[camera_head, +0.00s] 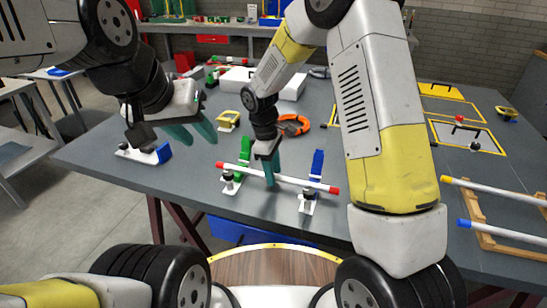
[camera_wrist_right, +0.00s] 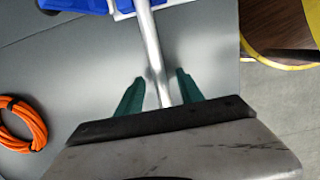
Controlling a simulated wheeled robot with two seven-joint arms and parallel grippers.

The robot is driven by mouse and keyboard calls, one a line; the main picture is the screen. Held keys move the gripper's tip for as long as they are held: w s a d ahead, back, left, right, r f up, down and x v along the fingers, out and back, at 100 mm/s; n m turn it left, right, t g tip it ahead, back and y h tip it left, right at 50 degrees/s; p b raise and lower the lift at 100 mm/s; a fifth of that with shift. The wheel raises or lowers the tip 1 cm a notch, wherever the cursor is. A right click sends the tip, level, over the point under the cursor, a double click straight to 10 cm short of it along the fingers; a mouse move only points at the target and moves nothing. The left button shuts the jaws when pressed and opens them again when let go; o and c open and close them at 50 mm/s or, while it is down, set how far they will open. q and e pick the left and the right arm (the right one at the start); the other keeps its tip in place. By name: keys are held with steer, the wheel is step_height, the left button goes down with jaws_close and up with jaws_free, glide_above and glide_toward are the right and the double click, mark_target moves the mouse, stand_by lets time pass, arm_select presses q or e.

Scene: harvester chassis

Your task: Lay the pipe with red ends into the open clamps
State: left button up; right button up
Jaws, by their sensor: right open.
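The pipe with red ends (camera_head: 290,179) is white and lies across two clamps near the table's front edge. The clamp with the green lever (camera_head: 244,154) is near its left end, and the clamp with the blue lever (camera_head: 317,164) is near its right end. Both levers stand up. I cannot tell whether the pipe is fully seated. My right gripper (camera_head: 269,176) points down at the pipe's middle. In the right wrist view the pipe (camera_wrist_right: 152,42) runs between the open fingers (camera_wrist_right: 157,80), with gaps on both sides. My left gripper (camera_head: 203,138) is open and empty above the table.
An orange cable coil (camera_head: 294,125) lies behind the pipe. A wooden rack (camera_head: 480,238) holds pipes with yellow and blue ends at the right. Bare table lies left of the pipe.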

steer(key=shift+r, duration=0.1)
steer(key=r, duration=0.5)
steer(key=a+r, duration=0.1)
steer(key=r, duration=0.1)
steer(key=shift+w+r, duration=0.2)
steer(key=shift+r, duration=0.05)
steer(key=shift+r, duration=0.1)
